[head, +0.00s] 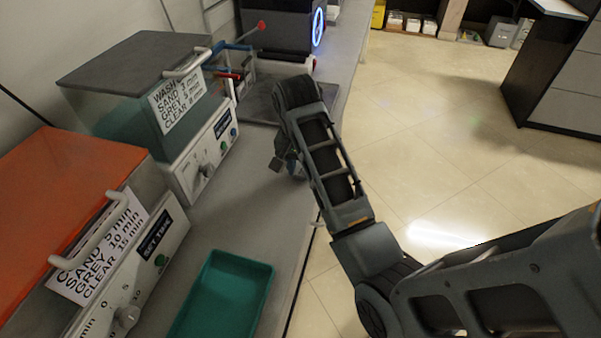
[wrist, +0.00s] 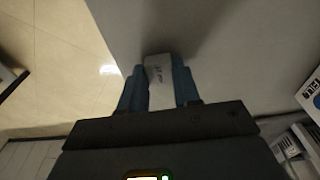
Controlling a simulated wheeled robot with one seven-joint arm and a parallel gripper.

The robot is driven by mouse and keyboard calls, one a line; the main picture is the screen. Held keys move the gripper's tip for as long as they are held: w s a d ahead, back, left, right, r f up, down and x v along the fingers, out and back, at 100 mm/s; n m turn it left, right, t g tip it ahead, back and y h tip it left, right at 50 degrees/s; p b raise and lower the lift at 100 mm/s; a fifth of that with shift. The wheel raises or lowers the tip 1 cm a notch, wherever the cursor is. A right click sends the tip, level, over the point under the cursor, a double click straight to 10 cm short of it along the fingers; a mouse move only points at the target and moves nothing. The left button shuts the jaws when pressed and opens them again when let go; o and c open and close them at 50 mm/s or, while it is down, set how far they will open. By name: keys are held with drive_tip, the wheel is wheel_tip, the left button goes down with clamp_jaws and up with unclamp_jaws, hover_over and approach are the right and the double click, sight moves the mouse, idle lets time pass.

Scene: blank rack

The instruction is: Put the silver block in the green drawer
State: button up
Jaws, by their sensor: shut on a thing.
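My gripper (head: 284,163) hangs over the grey bench, in front of the machine with the dark lid. In the wrist view its two blue fingers (wrist: 158,88) are shut on a small pale silver block (wrist: 160,69) with faint dark marks on its face. The block's lower part is hidden between the fingers, and the grey bench surface lies beyond it. In the head view I cannot make out the block clearly at the gripper. A green open tray (head: 262,282) lies on the bench near the front, apart from the gripper, and looks empty. No green drawer is recognisable.
A machine with an orange lid (head: 65,190) and one with a dark lid (head: 135,60) line the bench's left side. A black machine with a blue-lit ring (head: 318,27) stands at the back. The grey bench (head: 235,215) is clear between gripper and tray.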

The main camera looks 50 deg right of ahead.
clamp_jaws()
drive_tip(key=shift+r, duration=0.1)
